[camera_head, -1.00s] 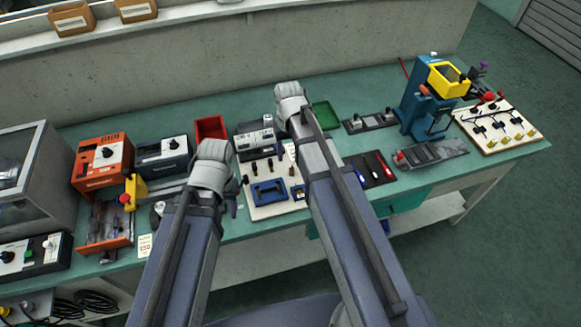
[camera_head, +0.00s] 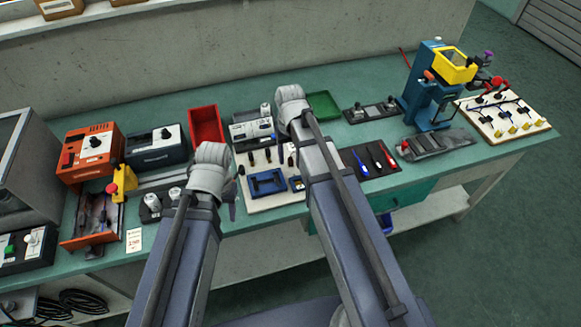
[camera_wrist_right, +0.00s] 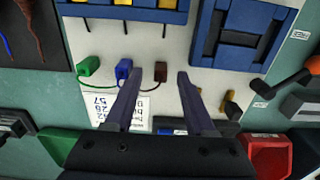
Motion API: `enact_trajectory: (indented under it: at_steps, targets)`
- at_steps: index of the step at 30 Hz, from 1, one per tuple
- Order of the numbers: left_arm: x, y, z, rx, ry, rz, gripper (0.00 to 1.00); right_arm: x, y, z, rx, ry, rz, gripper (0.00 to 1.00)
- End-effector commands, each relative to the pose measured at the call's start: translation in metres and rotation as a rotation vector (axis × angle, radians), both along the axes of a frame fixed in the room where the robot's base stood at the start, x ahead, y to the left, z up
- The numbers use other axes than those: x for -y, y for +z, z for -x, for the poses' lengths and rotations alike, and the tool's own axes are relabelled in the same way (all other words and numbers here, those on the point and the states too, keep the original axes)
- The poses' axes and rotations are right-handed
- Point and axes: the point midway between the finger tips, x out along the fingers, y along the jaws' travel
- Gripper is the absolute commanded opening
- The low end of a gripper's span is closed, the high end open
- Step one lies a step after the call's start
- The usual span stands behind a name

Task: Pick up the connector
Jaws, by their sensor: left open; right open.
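In the right wrist view, three small connector-like blocks lie in a row on a white board (camera_wrist_right: 210,72): a green one (camera_wrist_right: 88,66), a blue one (camera_wrist_right: 123,69) and a brown one (camera_wrist_right: 160,70). I cannot tell which is the connector meant. My right gripper (camera_wrist_right: 158,78) is open and empty above the board, its fingertips on either side of the brown block in the picture; contact cannot be seen. In the head view my right arm hides these blocks. My left gripper (camera_head: 233,198) is mostly hidden behind its own wrist, beside the board's left edge.
Blue fixtures (camera_wrist_right: 242,36) stand on the board. A red bin (camera_head: 206,125) and a green tray (camera_head: 323,106) lie behind it. A blue and yellow press (camera_head: 430,90) stands at the right, an orange unit (camera_head: 90,152) at the left. A tool mat (camera_head: 370,160) lies right of my right arm.

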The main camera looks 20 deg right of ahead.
Motion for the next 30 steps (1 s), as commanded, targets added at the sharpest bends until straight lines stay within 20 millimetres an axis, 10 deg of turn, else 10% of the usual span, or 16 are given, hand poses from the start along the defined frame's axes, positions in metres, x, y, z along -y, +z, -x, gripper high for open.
enact_trajectory:
  at_steps: [10, 25, 30]
  targets:
    - [0.0, -0.0113, 0.0, 0.0, 0.0, 0.0, 0.5, -0.0002, -0.0113, -0.0001, 0.0, 0.0, 0.0, 0.55]
    - [0.0, -0.0114, 0.0, 0.0, 0.0, 0.0, 0.5, -0.0002, -0.0114, -0.0001, 0.0, 0.0, 0.0, 0.0]
    - [0.0, -0.0114, 0.0, 0.0, 0.0, 0.0, 0.5, -0.0002, -0.0114, -0.0002, 0.0, 0.0, 0.0, 0.0]
